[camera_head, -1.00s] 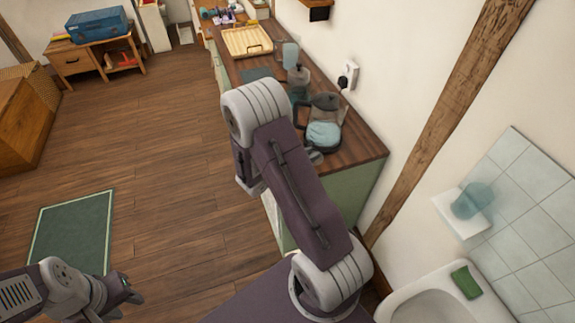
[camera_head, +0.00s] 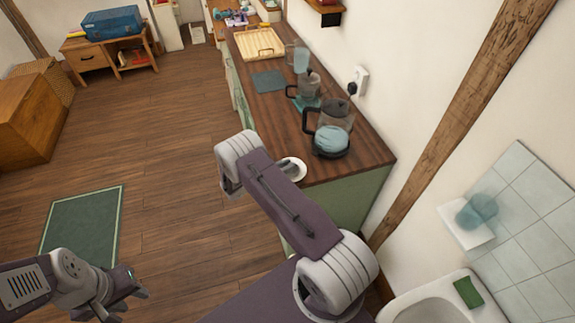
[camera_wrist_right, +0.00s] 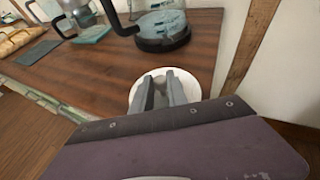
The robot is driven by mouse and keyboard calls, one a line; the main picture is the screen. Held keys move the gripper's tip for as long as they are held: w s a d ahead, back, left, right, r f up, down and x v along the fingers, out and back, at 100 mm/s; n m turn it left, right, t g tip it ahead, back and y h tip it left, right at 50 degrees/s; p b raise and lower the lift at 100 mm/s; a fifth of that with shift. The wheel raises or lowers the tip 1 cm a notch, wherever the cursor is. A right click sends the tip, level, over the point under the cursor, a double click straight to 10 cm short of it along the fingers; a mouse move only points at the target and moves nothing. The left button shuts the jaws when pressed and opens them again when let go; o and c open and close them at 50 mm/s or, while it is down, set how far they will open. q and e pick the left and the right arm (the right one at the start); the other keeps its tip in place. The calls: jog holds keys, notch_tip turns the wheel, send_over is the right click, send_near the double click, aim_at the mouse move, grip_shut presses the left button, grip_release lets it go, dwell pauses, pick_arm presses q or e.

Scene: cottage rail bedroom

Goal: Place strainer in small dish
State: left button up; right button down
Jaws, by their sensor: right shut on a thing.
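The small white dish (camera_head: 298,174) lies near the front edge of the wooden counter, partly behind my right arm in the head view. It also shows in the right wrist view (camera_wrist_right: 190,85). My right gripper (camera_wrist_right: 165,90) is over the dish in the wrist view, with its fingers shut on a small grey thing, likely the strainer (camera_wrist_right: 160,84). The fingers hide most of it, and I cannot tell whether it touches the dish. My left gripper (camera_head: 138,292) is low at the left over the floor, away from the counter; its finger gap is unclear.
A glass coffee pot (camera_head: 331,132) stands on the counter (camera_head: 285,128) just beyond the dish. Behind it are a press pot (camera_head: 309,88), a dark mat (camera_head: 269,81) and a wooden tray (camera_head: 258,43). The wall bounds the counter's right side.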

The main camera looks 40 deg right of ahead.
jog(key=shift+f, duration=0.1)
jog(key=shift+f+b, duration=0.15)
jog(key=shift+b, duration=0.15)
jog(key=c, duration=1.3)
grip_release()
